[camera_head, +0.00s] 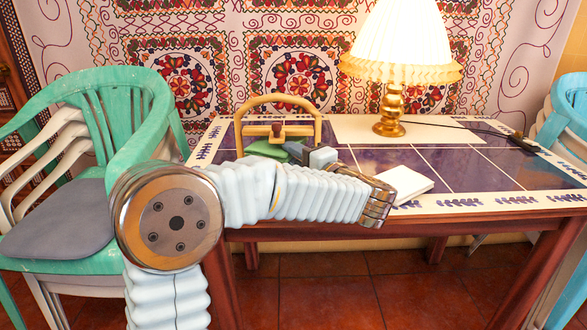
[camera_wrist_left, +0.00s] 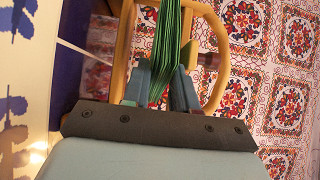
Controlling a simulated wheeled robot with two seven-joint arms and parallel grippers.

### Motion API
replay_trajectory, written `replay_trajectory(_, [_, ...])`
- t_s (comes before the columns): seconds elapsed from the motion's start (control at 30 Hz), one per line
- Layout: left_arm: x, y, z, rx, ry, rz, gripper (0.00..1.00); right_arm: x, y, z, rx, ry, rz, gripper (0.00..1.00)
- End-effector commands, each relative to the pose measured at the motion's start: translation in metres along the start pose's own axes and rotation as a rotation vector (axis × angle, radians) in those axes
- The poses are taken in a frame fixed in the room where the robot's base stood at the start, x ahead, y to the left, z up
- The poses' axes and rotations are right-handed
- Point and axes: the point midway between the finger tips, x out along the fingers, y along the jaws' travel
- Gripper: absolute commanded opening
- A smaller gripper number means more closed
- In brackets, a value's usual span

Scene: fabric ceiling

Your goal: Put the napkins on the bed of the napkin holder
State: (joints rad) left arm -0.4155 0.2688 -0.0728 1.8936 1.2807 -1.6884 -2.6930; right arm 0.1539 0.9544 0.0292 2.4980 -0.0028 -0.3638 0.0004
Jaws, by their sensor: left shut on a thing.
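The napkin holder is a light wooden frame with a tall arched handle (camera_head: 278,99) and stands at the back left of the table. Its wooden frame also shows in the left wrist view (camera_wrist_left: 124,48). The green napkins (camera_head: 266,149) are a layered stack at the front of the holder. In the left wrist view the stack (camera_wrist_left: 172,40) runs between my fingers. My left gripper (camera_head: 292,151) is shut on the napkins, with its fingertips (camera_wrist_left: 160,85) near the holder. Whether the napkins touch the holder's bed I cannot tell. My right gripper is not in view.
A lamp with a gold base (camera_head: 389,112) stands at the back of the tiled table (camera_head: 500,168). A flat white object (camera_head: 409,184) lies near the front edge, partly behind my left arm. Green chairs (camera_head: 130,110) stand at left. The table's right side is mostly clear.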

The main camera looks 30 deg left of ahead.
Motion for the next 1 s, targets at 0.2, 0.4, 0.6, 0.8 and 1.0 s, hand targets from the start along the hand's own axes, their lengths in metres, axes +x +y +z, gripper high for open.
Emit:
replay_trajectory(0.2, [0.008,0.026,-0.006,0.005,-0.001,-0.001,0.00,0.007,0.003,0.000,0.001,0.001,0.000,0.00])
replay_trajectory(0.4, [0.008,0.035,-0.005,0.001,0.000,-0.001,0.00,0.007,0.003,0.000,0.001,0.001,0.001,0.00])
replay_trajectory(0.6, [0.008,0.036,-0.005,0.002,0.000,-0.001,0.00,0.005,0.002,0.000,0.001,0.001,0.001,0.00])
replay_trajectory(0.8, [0.008,0.037,-0.005,0.001,-0.001,0.000,0.53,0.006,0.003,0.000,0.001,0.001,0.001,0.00])
replay_trajectory(1.0, [0.008,0.037,-0.005,0.001,-0.001,0.000,0.53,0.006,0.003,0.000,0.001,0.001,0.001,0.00])
